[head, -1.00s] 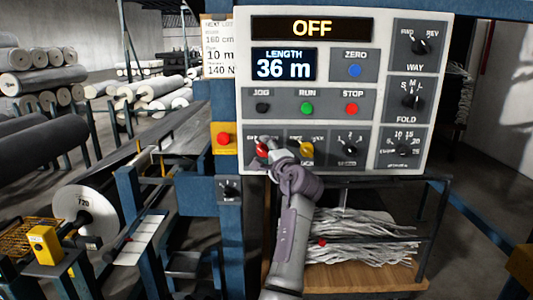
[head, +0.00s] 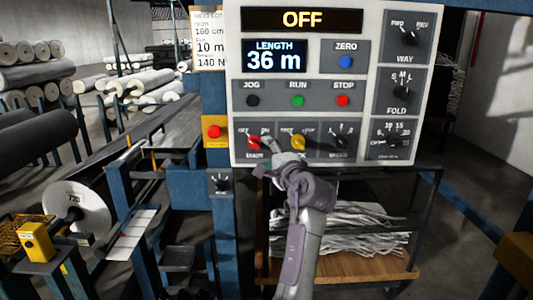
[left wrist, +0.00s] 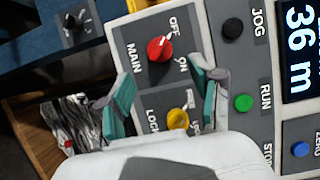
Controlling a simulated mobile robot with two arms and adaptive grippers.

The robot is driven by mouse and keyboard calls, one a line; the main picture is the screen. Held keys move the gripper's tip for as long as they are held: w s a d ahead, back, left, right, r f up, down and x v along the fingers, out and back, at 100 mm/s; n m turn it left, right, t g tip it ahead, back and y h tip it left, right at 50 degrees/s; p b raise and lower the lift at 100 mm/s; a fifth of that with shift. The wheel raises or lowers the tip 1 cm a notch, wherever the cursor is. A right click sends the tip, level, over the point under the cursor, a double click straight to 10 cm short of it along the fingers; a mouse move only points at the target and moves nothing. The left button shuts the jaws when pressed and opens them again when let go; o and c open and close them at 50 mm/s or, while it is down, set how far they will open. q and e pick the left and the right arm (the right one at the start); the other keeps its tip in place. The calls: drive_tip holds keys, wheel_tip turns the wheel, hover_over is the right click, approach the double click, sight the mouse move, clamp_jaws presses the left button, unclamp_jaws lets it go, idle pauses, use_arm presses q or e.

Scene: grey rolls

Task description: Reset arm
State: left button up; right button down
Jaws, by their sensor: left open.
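My left gripper (head: 272,145) is in front of the control panel (head: 236,100), at its lower left. The red MAIN knob (head: 254,141) is just left of the fingertips in the head view. It shows whole in the left wrist view (left wrist: 159,50), clear of the fingers, its mark seeming turned towards OFF. The top display (head: 302,19) reads OFF. My right gripper is out of view.
A red button on a yellow box (head: 214,131) and a small black knob (head: 220,183) sit left of the panel. A shelf (head: 350,266) with pale strips stands below. Grey rolls (head: 38,73) are stacked at the left.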

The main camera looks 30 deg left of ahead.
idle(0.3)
